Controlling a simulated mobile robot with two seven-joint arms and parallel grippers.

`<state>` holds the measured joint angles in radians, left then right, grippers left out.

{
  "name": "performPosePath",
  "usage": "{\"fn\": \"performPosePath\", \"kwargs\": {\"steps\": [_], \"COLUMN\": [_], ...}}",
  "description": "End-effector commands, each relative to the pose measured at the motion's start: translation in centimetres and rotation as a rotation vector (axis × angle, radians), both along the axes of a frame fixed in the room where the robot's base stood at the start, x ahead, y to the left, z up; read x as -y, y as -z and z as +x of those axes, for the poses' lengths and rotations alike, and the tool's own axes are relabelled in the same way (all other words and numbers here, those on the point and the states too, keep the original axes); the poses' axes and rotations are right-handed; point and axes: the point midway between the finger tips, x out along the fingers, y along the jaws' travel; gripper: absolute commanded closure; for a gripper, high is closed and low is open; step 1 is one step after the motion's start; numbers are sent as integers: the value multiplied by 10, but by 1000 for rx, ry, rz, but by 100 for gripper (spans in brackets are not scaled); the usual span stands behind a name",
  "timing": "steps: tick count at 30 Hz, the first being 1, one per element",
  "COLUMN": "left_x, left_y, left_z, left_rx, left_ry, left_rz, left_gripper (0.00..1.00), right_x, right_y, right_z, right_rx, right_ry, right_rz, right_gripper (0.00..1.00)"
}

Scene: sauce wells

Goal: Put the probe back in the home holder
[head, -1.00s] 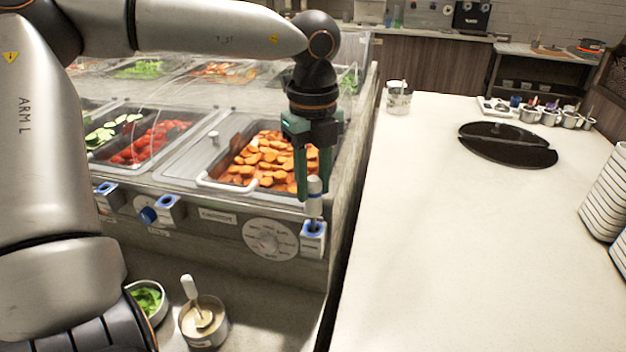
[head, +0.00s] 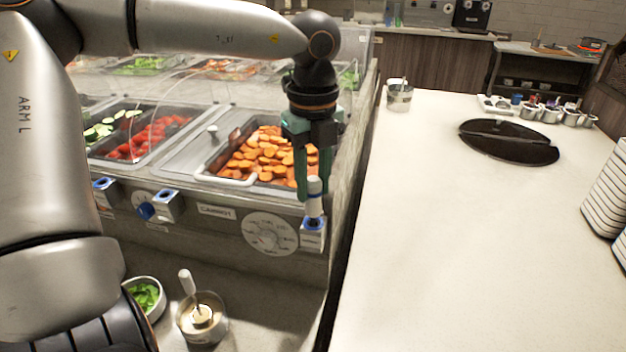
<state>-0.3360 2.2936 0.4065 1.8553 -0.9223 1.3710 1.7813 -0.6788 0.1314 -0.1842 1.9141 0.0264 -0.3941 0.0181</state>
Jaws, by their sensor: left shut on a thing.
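The probe (head: 315,188) has a pale grey handle and stands upright between the fingers of my left gripper (head: 314,192). The gripper points down and is shut on the handle. Directly below is a small white holder (head: 312,241) with a blue ring, on the front of the food counter. The probe's lower end meets the ring; how deep it sits inside is hidden. Two similar blue-ringed holders, one in the middle (head: 168,207) and one at the far left (head: 105,194), are on the same front. My right gripper is not in view.
A round dial (head: 270,234) and a blue knob (head: 146,211) are on the counter front. A pan of orange slices (head: 265,157) is behind the gripper. A ladle pot (head: 203,322) and a bowl of greens (head: 146,296) stand below. The white worktop (head: 430,240) is mostly clear.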

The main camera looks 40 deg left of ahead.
Motion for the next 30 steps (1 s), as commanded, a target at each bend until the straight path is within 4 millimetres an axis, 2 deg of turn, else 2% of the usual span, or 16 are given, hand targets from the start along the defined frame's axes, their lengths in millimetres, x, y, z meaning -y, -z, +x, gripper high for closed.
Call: {"fn": "performPosePath", "kwargs": {"steps": [16, 30], "left_x": [0, 0], "left_y": [15, 15], "left_z": [0, 0], "left_rx": [0, 1], "left_ry": [0, 0], "left_rz": [0, 0], "left_gripper": [100, 100], "right_x": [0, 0], "right_y": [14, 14], "right_z": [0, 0], "right_rx": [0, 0], "right_ry": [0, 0], "right_rz": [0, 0], "right_gripper": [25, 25]}}
